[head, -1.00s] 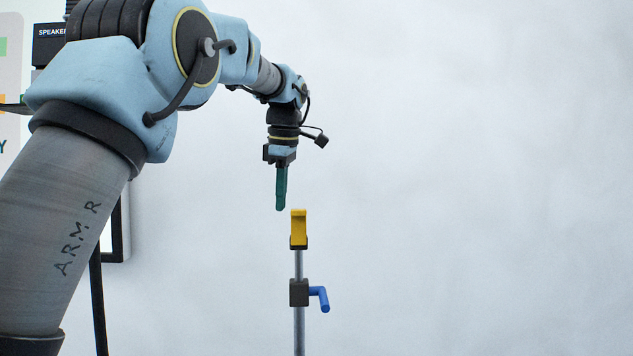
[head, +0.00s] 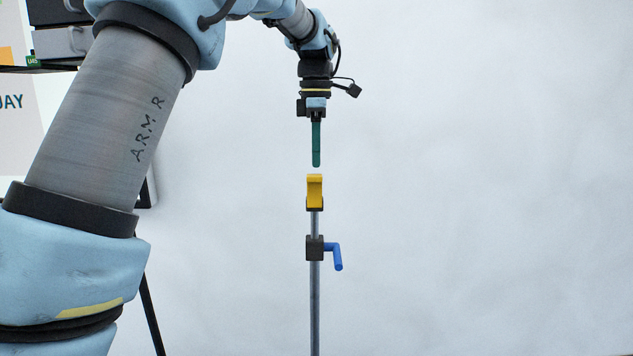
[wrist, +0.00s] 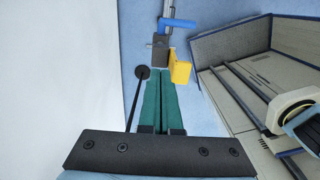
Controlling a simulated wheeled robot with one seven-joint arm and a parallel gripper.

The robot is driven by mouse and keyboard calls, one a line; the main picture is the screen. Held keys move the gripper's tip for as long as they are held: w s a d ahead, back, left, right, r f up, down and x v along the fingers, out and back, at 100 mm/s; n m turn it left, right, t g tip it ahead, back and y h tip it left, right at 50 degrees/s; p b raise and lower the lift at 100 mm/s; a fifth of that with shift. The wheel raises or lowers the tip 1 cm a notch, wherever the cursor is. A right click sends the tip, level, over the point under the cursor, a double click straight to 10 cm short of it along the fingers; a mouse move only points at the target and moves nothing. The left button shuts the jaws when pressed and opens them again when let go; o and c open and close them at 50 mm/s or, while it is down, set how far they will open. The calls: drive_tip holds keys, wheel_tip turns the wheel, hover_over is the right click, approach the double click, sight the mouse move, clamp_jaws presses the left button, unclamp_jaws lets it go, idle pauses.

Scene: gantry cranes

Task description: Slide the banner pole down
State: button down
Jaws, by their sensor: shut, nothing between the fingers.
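The banner pole (head: 315,300) is a thin grey upright pole. A yellow hooked piece (head: 315,188) sits on its top end. Below that, a dark clamp block (head: 314,248) with a blue lever (head: 335,256) sits around the pole; the lever sticks out to the right and bends down. My gripper (head: 316,164) points down just above the yellow piece, apart from it, with green fingers together and empty. In the wrist view the green fingers (wrist: 158,75) lie side by side, with the yellow piece (wrist: 179,67), clamp block (wrist: 160,47) and blue lever (wrist: 177,23) beyond their tips. The pole's foot is out of view.
A pale wall fills the background, and the space right of the pole is clear. A dark stand leg (head: 153,315) and a white sign (head: 20,115) are at the left. The wrist view shows an open box-like case (wrist: 250,50) at the right with rails and a ring-shaped part.

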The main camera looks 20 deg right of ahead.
sight(316, 184)
wheel_tip(316, 184, down, 7)
drive_tip(key=shift+f+p, duration=0.1)
drive_tip(key=shift+p, duration=0.85)
wheel_tip(316, 184, down, 10)
drive_tip(key=b, duration=0.4)
drive_tip(key=shift+r, duration=0.4)
